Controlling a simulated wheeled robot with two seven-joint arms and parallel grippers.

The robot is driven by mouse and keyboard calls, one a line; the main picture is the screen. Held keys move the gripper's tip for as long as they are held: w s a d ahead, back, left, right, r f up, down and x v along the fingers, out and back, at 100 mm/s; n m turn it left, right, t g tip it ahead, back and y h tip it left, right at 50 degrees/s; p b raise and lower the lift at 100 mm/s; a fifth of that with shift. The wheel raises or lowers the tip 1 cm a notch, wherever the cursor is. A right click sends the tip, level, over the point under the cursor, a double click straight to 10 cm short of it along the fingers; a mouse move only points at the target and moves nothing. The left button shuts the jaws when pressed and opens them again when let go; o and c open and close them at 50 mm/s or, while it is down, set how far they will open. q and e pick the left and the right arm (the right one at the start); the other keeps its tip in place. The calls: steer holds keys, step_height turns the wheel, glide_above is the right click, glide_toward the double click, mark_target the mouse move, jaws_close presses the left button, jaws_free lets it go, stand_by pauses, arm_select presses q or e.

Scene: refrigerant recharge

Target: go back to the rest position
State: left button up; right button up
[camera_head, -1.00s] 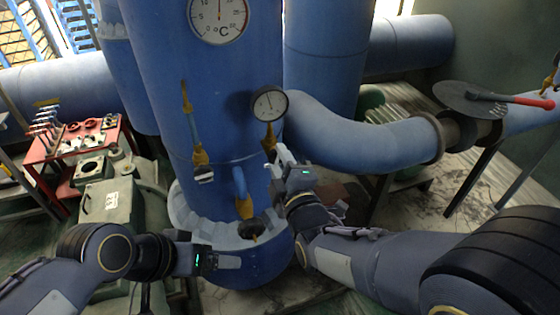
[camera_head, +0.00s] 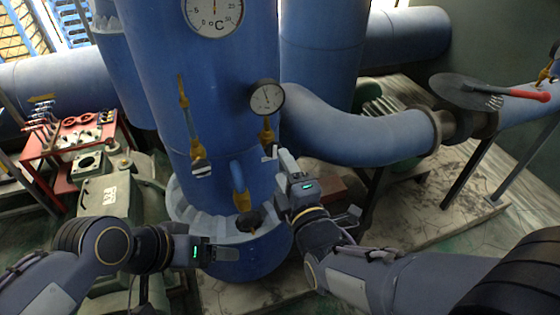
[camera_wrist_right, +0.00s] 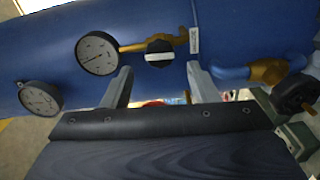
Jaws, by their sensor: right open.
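My right gripper (camera_head: 303,188) is open, just below and right of the small gauge (camera_head: 267,97) on the blue tank (camera_head: 225,110). In the right wrist view its two fingers stand apart with an empty gap (camera_wrist_right: 160,88). A black valve knob (camera_wrist_right: 159,53) beside the gauge (camera_wrist_right: 98,53) shows beyond the gap, apart from the fingers. My left gripper (camera_head: 215,253) is low in front of the tank's base. Its fingers are too unclear to tell if they are open or shut.
A dark valve handle (camera_head: 249,220) sits low on the tank between the grippers. A blue pipe (camera_head: 365,135) bends right behind my right arm. A red tool table (camera_head: 75,145) stands at the left.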

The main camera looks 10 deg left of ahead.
steer(key=shift+v, duration=1.1)
steer(key=w+d+f+m+g+h, duration=0.1)
steer(key=d+f+m+g+h, duration=0.25)
steer(key=d+m, duration=1.05)
steer(key=s+d+f+m+g+h, duration=0.1)
steer(key=s+d+m+g, duration=0.4)
steer(key=s+d+m, duration=0.6)
steer(key=s+d+h, duration=0.1)
steer(key=s+d, duration=0.3)
steer(key=s, duration=0.1)
steer(key=shift+s+d+f+m+g+h, duration=0.3)
steer(key=shift+s+f+g+h, duration=0.05)
steer(key=shift+s, duration=0.05)
